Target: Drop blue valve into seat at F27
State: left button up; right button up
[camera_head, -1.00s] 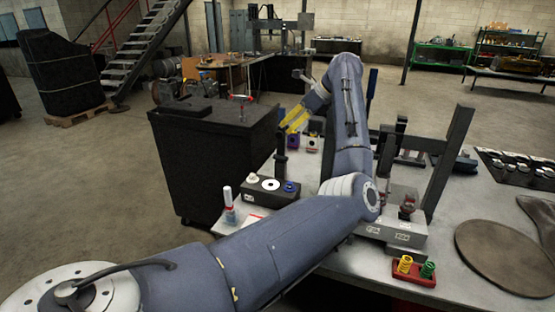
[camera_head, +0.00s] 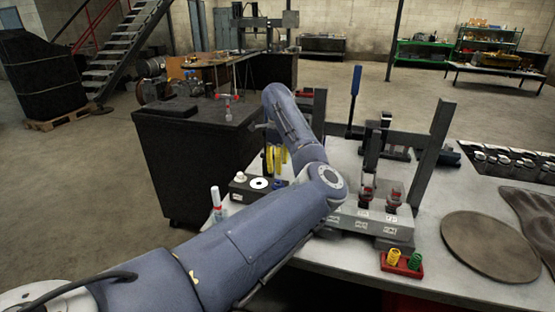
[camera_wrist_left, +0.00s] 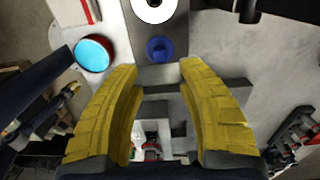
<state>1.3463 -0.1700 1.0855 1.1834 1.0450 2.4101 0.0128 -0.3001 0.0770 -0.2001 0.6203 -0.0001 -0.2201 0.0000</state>
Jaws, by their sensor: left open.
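A small blue round part, which looks like the blue valve (camera_wrist_left: 159,49), stands in a dark block just ahead of my left fingertips in the left wrist view. In the head view a bit of blue (camera_head: 280,184) shows on the dark block (camera_head: 240,190), partly behind my arm. My left gripper (camera_head: 275,158) is above that block, its yellow fingers spread. The left wrist view shows the same gripper (camera_wrist_left: 159,66) open with nothing between its fingers. The grey labelled block (camera_head: 370,222) stands to the right; its labels are too small to read, so I cannot pick out F27.
A white ring (camera_wrist_left: 153,8) lies beyond the blue part. A cyan-topped round thing (camera_wrist_left: 93,53) is to its left. A red tray (camera_head: 402,263) holds a yellow and a green spring. Dark upright posts (camera_head: 436,165) flank the labelled block. A round brown plate (camera_head: 494,246) lies at right.

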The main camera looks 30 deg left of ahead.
aim_at(278, 180)
pick_arm(q)
jog(key=shift+f, duration=3.05)
jog(key=shift+c, duration=0.4)
grip_shut()
jog(key=shift+c, duration=1.2)
grip_release()
